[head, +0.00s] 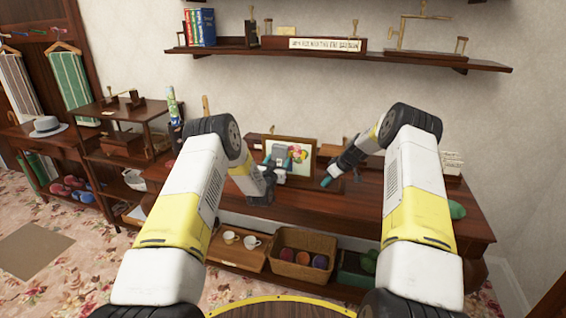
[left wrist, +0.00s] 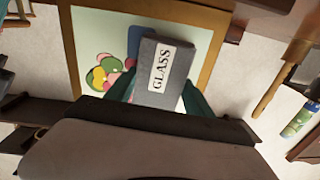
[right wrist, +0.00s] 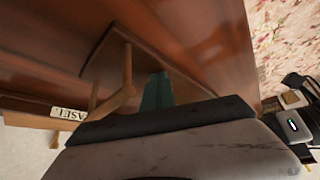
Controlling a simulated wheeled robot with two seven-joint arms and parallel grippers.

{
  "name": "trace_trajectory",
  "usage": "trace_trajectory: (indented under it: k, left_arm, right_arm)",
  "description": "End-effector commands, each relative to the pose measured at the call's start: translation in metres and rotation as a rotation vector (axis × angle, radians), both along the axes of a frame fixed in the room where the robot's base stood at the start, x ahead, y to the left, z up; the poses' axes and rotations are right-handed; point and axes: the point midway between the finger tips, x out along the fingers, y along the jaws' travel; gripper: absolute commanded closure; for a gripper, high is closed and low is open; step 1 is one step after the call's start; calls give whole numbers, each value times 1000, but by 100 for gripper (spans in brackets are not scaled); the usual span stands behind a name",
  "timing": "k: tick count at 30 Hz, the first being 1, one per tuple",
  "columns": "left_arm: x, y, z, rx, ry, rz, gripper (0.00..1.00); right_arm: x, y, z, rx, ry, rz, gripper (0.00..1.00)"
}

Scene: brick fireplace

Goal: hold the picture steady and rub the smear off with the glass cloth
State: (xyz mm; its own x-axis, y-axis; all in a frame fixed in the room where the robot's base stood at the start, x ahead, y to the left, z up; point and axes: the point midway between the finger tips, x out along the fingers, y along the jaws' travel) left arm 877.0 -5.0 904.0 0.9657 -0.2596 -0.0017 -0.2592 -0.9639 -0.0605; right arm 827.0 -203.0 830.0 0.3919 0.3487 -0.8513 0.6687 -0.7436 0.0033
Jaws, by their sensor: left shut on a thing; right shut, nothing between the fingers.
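The picture (head: 299,149), wood-framed with colourful round shapes, stands upright on the dark table; it also shows in the left wrist view (left wrist: 95,30). My left gripper (head: 276,163) is in front of it, shut on the grey glass cloth (left wrist: 172,75), labelled GLASS. I cannot tell whether the cloth touches the picture. A blue patch (left wrist: 137,40) shows beside the cloth; I cannot tell if it is the smear. My right gripper (head: 327,182) is shut and empty, right of and below the picture, apart from its frame. It shows low over the table in the right wrist view (right wrist: 157,90).
A wooden stand (right wrist: 127,75) is close to my right gripper, with a partly readable label (right wrist: 68,112) beyond it. The table (head: 400,195) has bare room on the right. A wall shelf (head: 340,54) is above. Cups (head: 240,240) and a basket (head: 300,268) are below.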

Motion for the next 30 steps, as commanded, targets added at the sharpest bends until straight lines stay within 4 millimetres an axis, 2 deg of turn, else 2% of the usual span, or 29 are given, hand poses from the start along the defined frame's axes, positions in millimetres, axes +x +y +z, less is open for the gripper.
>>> trace_trajectory:
  k: [1, 7, 17, 26, 30]
  left_arm:
    - [2, 5, 2, -1, -3, 5, 71]
    - [4, 12, 3, 0, -5, 7, 71]
    - [9, 38, 3, 0, -5, 6, 71]
    - [9, 39, 2, -1, -4, 3, 71]
    - [3, 40, 1, 0, -1, 3, 71]
  right_arm:
    - [-6, -1, -9, -1, 19, 4, 100]
    - [-7, -1, -10, -2, 20, 4, 100]
    - [-7, -1, -9, -2, 20, 4, 100]
    - [-7, -1, -9, -1, 19, 4, 100]
    - [-6, -1, -9, -1, 19, 4, 100]
